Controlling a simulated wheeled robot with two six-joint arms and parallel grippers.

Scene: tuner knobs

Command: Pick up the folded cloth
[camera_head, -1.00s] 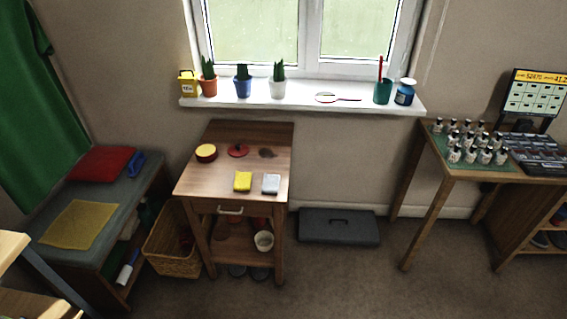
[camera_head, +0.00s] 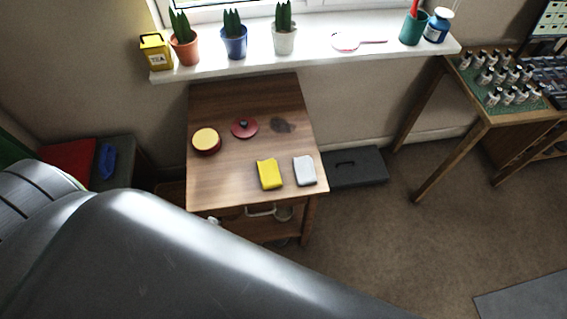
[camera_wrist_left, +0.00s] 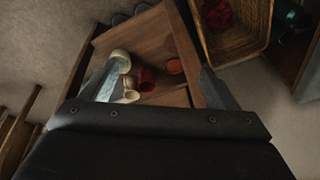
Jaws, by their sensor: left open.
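Two small folded-looking pieces lie side by side on the wooden trolley top (camera_head: 225,110): a yellow one (camera_head: 269,173) and a pale grey one (camera_head: 304,170). I cannot tell for certain which is the folded cloth. My left arm crosses the lower left of the head view, and its gripper is out of that view. In the left wrist view my left gripper (camera_wrist_left: 158,78) is open, its two fingers spread with nothing between them. Behind them are the trolley's lower part and several pots (camera_wrist_left: 128,85). My right gripper is not in view.
A yellow-topped red tin (camera_head: 206,141) and a red lid (camera_head: 244,128) sit farther back on the trolley. A blue cloth-like item (camera_head: 107,160) lies on the bench at left. A wicker basket (camera_wrist_left: 238,35) stands beside the trolley. Potted plants line the windowsill (camera_head: 310,42).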

